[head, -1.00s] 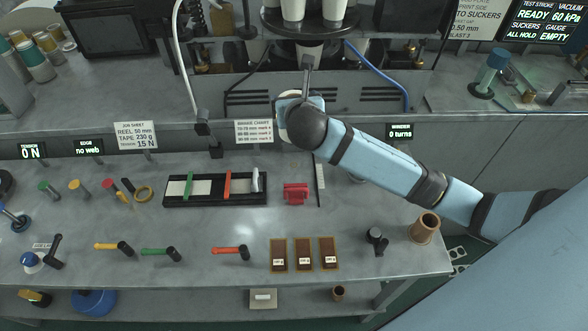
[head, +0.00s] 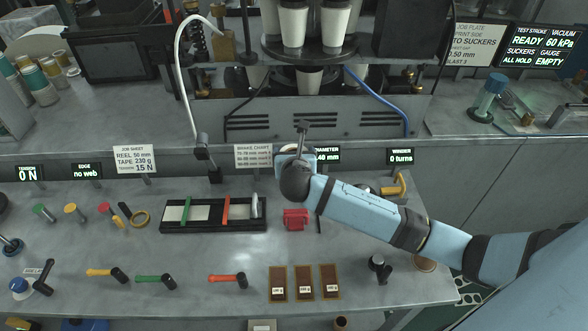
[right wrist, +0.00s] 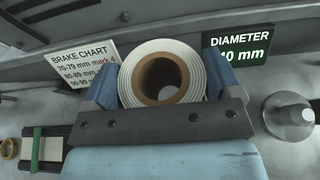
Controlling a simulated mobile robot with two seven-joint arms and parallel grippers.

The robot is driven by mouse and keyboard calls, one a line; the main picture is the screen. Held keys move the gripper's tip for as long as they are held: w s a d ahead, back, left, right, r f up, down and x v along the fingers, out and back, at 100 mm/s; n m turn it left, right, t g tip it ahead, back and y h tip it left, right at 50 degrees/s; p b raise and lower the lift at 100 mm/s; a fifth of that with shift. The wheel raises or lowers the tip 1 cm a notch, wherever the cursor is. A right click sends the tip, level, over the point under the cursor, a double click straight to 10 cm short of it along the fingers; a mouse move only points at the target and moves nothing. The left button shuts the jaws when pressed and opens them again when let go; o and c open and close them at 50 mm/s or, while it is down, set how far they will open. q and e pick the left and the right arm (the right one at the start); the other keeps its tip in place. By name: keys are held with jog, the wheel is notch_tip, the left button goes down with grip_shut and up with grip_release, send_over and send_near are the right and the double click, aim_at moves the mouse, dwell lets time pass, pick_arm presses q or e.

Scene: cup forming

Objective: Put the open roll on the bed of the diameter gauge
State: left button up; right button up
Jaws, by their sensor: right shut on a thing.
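My right gripper (head: 297,160) is shut on the roll, high over the back of the bench. The roll (right wrist: 192,65) is white with a brown core, and its open end faces the camera between the blue fingers in the right wrist view. In the head view the gripper hides most of it. The diameter gauge's display (head: 327,156) stands just right of the gripper; it also shows in the right wrist view (right wrist: 240,46). A red block (head: 295,219) lies just in front of the gripper; I cannot tell whether it is the gauge's bed. My left gripper is out of view.
A black tray (head: 212,228) with coloured bars lies to the left. The brake chart (head: 253,156) stands behind it. A yellow crank (head: 397,187) is to the right, beyond my arm. Brown blocks (head: 304,282) and coloured-handled tools (head: 148,280) lie at the front.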

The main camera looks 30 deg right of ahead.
notch_tip(320, 180, down, 5)
jog(key=shift+f, duration=0.1)
dwell(0.3)
jog(key=o, duration=0.8)
jog(key=v, duration=1.2)
jog(key=shift+s, duration=0.15)
